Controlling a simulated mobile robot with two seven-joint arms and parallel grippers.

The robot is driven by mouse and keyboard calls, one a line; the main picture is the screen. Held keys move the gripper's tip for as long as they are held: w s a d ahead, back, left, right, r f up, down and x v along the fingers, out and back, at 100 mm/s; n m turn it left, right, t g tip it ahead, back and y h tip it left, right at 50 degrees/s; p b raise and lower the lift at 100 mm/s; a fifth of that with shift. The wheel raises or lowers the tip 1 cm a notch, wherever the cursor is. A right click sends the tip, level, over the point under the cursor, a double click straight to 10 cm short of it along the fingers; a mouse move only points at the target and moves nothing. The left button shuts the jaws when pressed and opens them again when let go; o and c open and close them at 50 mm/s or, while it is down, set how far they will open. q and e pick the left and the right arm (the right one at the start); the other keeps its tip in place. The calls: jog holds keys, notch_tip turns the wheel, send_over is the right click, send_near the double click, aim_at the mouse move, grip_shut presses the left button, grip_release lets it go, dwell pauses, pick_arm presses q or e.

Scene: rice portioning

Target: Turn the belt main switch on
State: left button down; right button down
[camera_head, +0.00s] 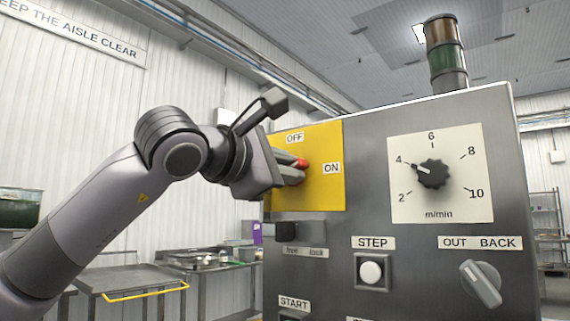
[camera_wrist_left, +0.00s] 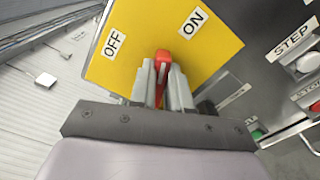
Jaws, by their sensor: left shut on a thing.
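The belt main switch is a red handle (camera_head: 301,163) on a yellow plate (camera_head: 330,195) at the left of the grey control panel. The plate carries OFF at the top and ON at the right. My left gripper (camera_head: 293,172) reaches in from the left and is shut on the red handle. In the left wrist view, the red handle (camera_wrist_left: 163,57) sits between the two fingers (camera_wrist_left: 161,88), below and between the OFF and ON labels. The fingers hide much of the handle, so I cannot tell exactly which label it points to.
A speed dial (camera_head: 432,173) sits right of the plate, pointing near 4. Below are a white STEP button (camera_head: 371,271) and an OUT/BACK selector (camera_head: 481,283). A signal tower (camera_head: 446,55) stands on top. Steel tables (camera_head: 130,278) stand behind at the left.

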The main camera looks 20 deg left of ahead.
pick_arm(q)
jog(key=m, duration=0.4)
jog(key=shift+f+m+p, duration=0.25)
jog(key=shift+m+p, duration=0.05)
jog(key=shift+p, duration=0.05)
jog(key=shift+d, duration=0.1)
dwell(0.3)
jog(key=c, duration=1.1)
grip_release()
jog(key=b+v, duration=0.1)
jog(key=v, duration=0.6)
jog(key=shift+s, duration=0.1)
